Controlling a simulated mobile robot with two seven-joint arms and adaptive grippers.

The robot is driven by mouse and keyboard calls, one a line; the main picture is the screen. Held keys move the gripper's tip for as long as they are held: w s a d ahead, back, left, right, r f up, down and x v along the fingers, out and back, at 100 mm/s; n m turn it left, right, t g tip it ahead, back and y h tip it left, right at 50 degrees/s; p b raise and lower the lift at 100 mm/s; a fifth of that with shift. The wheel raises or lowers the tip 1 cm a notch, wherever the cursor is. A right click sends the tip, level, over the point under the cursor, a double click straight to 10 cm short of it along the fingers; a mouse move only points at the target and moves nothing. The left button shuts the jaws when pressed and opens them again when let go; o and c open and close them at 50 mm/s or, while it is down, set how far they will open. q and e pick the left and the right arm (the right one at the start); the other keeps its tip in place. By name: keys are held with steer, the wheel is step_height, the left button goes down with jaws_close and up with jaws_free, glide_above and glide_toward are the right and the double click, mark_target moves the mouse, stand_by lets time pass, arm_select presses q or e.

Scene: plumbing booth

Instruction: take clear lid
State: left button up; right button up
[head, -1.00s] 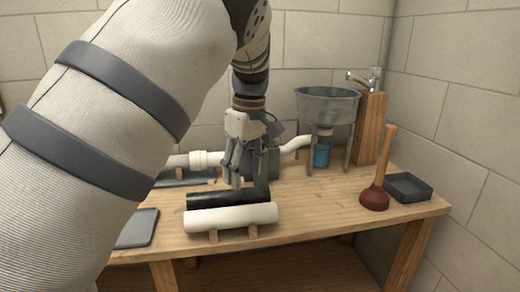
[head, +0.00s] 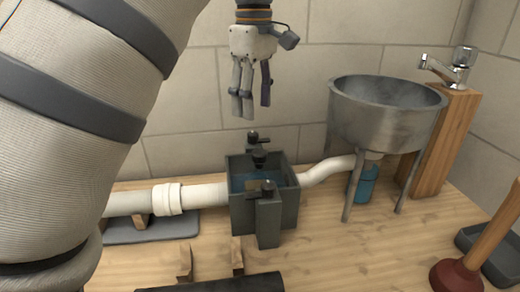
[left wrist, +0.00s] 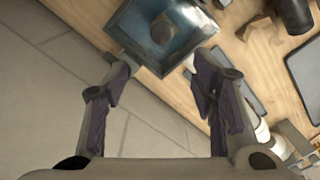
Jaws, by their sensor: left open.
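A dark grey box (head: 240,212) stands on the bench, joined to white pipes on both sides. Its top shows bluish and see-through, and a clear lid cannot be told apart from the water inside. In the left wrist view the box (left wrist: 122,28) lies just beyond the fingertips, with a dark round shape in its middle. Black-knobbed latches (head: 268,215) stand at its front and back edges. My left gripper (head: 252,108) is open and empty, pointing down above the box and apart from it. My right gripper is not in view.
A metal basin (head: 385,115) on legs and a wooden post with a tap (head: 445,130) stand right of the box. A plunger (head: 455,275) and a dark tray (head: 490,250) are at the far right. A black pipe (head: 215,286) lies in front.

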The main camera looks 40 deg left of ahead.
mark_target(259, 152)
arm_select(q)
steer(key=f, duration=0.3)
steer(key=d+f, duration=0.1)
steer(key=f, duration=0.7)
steer(key=shift+s+d, duration=0.15)
steer(key=shift+d, duration=0.1)
steer(key=shift+f, duration=0.4)
jaws_close()
